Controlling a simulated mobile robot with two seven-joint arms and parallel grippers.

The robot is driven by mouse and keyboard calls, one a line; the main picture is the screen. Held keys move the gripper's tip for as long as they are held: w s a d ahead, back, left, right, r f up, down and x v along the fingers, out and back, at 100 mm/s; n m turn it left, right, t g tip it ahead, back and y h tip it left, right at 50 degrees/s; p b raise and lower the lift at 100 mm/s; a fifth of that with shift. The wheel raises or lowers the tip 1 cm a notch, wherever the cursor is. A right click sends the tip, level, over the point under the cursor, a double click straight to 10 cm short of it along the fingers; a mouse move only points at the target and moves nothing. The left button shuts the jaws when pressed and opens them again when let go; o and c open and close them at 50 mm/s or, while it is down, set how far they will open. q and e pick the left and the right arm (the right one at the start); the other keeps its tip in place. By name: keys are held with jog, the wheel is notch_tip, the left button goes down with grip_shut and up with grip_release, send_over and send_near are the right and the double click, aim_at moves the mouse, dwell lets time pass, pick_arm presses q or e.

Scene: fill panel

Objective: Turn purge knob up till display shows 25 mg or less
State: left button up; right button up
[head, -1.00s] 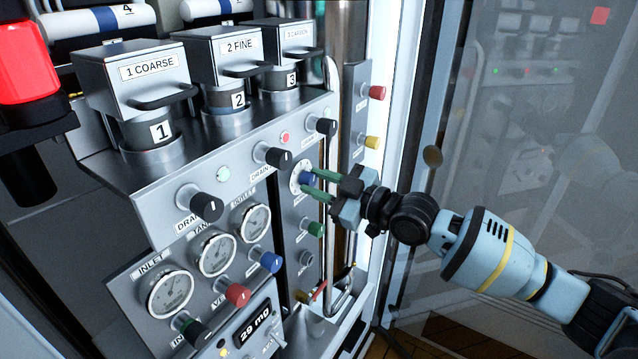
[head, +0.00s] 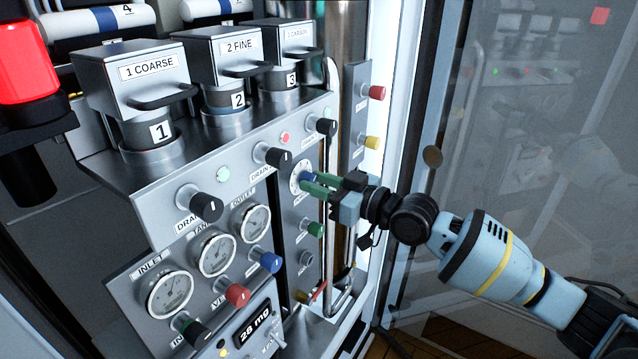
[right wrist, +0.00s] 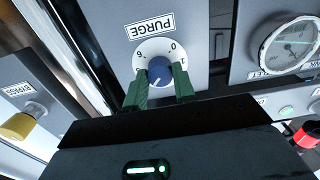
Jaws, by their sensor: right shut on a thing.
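The purge knob (right wrist: 159,72) is blue with a white pointer line. It sits on a white numbered dial (right wrist: 150,51) under an upside-down PURGE label (right wrist: 150,26) in the right wrist view. My right gripper (right wrist: 165,85) is shut on the knob, one green finger on each side. In the head view the right gripper (head: 313,186) reaches the knob from the right, and its fingers partly hide the dial. The display (head: 255,322) at the lower middle of the head view reads 28 mg. My left gripper is not in view.
Black drain knobs (head: 207,206) and a green knob (head: 315,229) lie close around the dial. Gauges (head: 217,252) sit to the left. A metal pipe (head: 331,120) runs behind the gripper. A yellow knob (head: 372,143) and a red one (head: 376,92) stand on the right side panel.

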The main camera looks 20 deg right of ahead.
jog(key=o, duration=0.9)
jog(key=shift+o, duration=0.3)
jog(key=shift+s, duration=0.1)
jog(key=v, duration=0.7)
jog(key=shift+s+d+b, duration=0.25)
jog(key=shift+b, duration=0.15)
